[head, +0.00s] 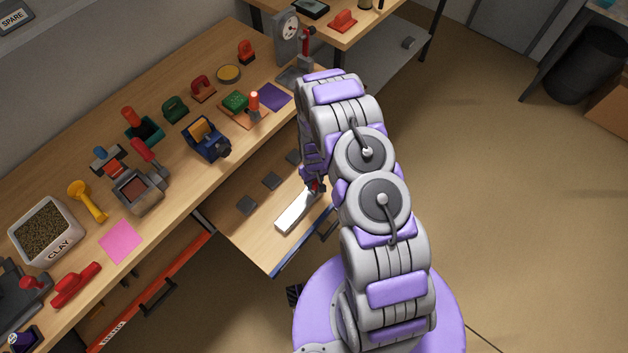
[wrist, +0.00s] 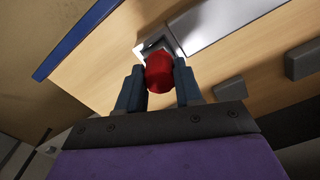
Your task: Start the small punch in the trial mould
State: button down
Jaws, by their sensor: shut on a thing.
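My gripper (wrist: 160,75) is shut on a red handle (wrist: 159,73), which looks like the top of the small punch. The handle's lower end is hidden. Beyond it, in the wrist view, is a bright square-edged metal opening (wrist: 145,50), dark inside. It lies by the end of a long silver metal bar (wrist: 225,18), perhaps the trial mould. In the head view this silver bar (head: 295,212) lies in an open wooden drawer, and my gripper (head: 317,187) is at its upper right end. I cannot tell whether the punch is inside the opening or above it.
The drawer (head: 240,225) also holds several small grey blocks (head: 271,181). The bench above carries a clay tub (head: 45,230), a blue tool (head: 205,140), a pink sheet (head: 120,241) and a green block (head: 236,101). Open floor (head: 500,200) is at right.

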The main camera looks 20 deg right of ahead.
jog(key=shift+f, duration=0.65)
jog(key=c, duration=0.7)
grip_release()
jog(key=shift+o, duration=0.2)
jog(key=shift+r+p, duration=1.1)
jog(key=shift+r, duration=1.9)
